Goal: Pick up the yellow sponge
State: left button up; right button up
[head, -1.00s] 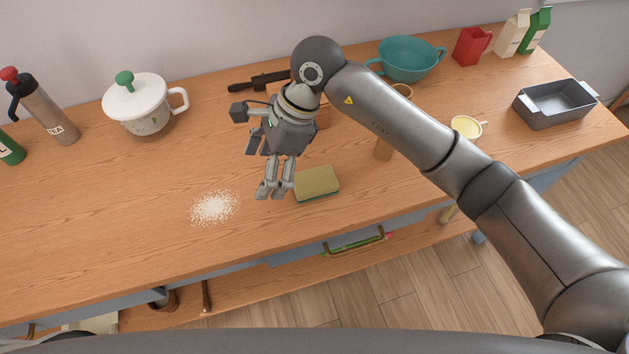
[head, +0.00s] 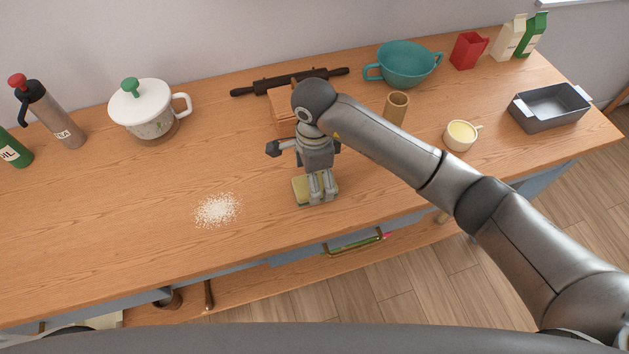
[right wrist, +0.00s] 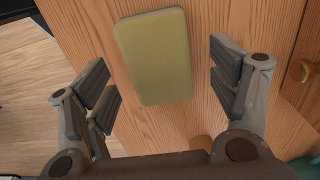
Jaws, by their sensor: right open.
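The yellow sponge (head: 299,191) lies flat on the wooden counter, partly hidden by my right gripper (head: 322,199) in the head view. In the right wrist view the sponge (right wrist: 154,57) shows as a pale yellow rounded block. It sits between the open fingers of my right gripper (right wrist: 165,88) and a little beyond them. There is a gap on each side, and no finger is seen touching it. The right gripper is empty. My left gripper is not in view.
White crumbs (head: 217,210) lie left of the sponge. A wooden block (head: 284,108) and a dark rolling pin (head: 262,85) are behind my right arm. A wooden cup (head: 396,107) and a cream cup (head: 460,136) stand to the right. The counter's front edge is close.

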notch_tip(320, 180, down, 2)
jog(key=shift+s, duration=0.1)
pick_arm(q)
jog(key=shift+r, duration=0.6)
pick_arm(e)
jog(key=shift+f, duration=0.35)
jog(key=shift+c, duration=0.5)
jog(key=c, duration=0.8)
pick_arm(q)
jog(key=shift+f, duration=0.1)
pick_arm(e)
jog(key=shift+r, duration=0.1)
jog(key=shift+c, duration=0.2)
jog(key=shift+d+r+b, duration=0.1)
jog(key=shift+r+b, duration=0.25)
jog(key=shift+r, duration=0.2)
pick_arm(q)
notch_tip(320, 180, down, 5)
jog(key=b, duration=0.4)
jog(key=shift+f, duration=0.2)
pick_arm(e)
jog(key=s+d+r, duration=0.1)
jog(key=s+r, duration=1)
jog(key=s, duration=0.3)
jog(key=shift+d+r, duration=0.25)
jog(key=shift+r, duration=0.15)
jog(key=shift+w, duration=0.1)
